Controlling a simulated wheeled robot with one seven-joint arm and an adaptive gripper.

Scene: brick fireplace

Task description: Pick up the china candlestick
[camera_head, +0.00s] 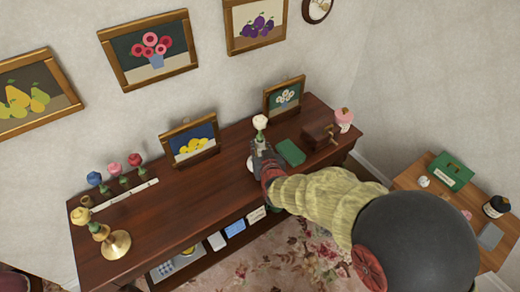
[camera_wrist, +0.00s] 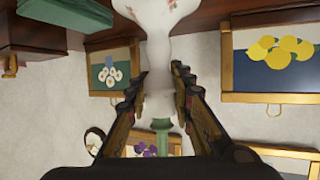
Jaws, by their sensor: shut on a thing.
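The china candlestick (camera_wrist: 158,55) is white with small pink flowers and stands between the fingers of my gripper (camera_wrist: 156,85) in the wrist view. My gripper is shut on its narrow stem. The wider base runs out of the top of that view. In the head view my gripper (camera_head: 258,150) is over the dark sideboard, and a bit of the white candlestick (camera_head: 250,163) shows beside it. A white rose-shaped top with a green lower part (camera_head: 260,124) rises above the gripper. I cannot tell whether the base touches the sideboard.
The sideboard (camera_head: 165,205) also bears two framed pictures, a green box (camera_head: 290,152), a wooden box with a crank (camera_head: 318,135), a pink-topped jar (camera_head: 343,118), a brass candlestick (camera_head: 116,245) and several flower-shaped pieces by a white strip (camera_head: 125,193). Its left middle is clear.

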